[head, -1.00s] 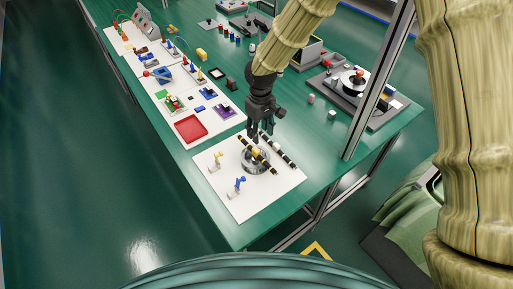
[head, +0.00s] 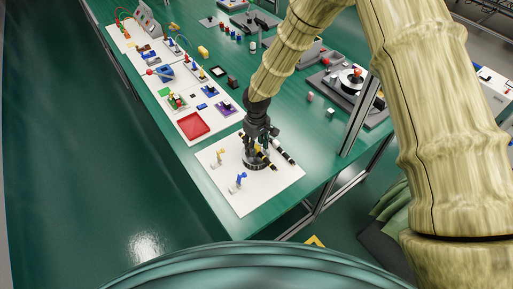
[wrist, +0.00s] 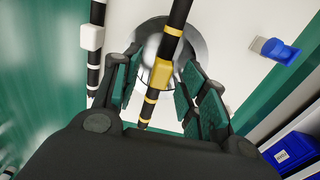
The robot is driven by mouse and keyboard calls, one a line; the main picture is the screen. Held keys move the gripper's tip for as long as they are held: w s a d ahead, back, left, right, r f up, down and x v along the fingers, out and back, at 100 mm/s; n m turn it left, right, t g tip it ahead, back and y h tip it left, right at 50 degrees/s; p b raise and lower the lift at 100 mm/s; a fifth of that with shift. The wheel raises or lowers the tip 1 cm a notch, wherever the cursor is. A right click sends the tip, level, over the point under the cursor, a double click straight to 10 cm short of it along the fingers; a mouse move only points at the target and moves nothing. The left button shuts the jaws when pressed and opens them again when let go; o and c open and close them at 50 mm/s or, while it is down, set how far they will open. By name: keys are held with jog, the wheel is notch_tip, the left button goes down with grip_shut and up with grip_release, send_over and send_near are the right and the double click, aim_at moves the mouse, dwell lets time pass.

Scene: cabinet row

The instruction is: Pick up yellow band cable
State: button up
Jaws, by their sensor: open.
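The yellow band cable (wrist: 163,72) is a black rod with a yellow block and thin yellow bands. In the wrist view it runs between the open fingers of my gripper (wrist: 158,88), over a round grey metal disc (wrist: 196,45). I cannot tell whether the fingers touch it. In the head view my gripper (head: 258,146) is over the disc (head: 249,164) and hides part of the yellow band cable (head: 268,163). A similar black cable with white bands (wrist: 92,38) lies beside it; it also shows in the head view (head: 284,156).
A yellow clip (head: 218,158) and a blue clip (head: 238,180) stand on the white board (head: 260,198). A red tray (head: 193,124) is behind it. A metal post (head: 361,118) rises at the table's right edge.

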aim_at(257, 146)
jog(key=shift+f, duration=0.7)
grip_shut()
jog(key=shift+r, duration=0.15)
jog(key=shift+r+b, duration=1.5)
jog(key=shift+r, duration=3.4)
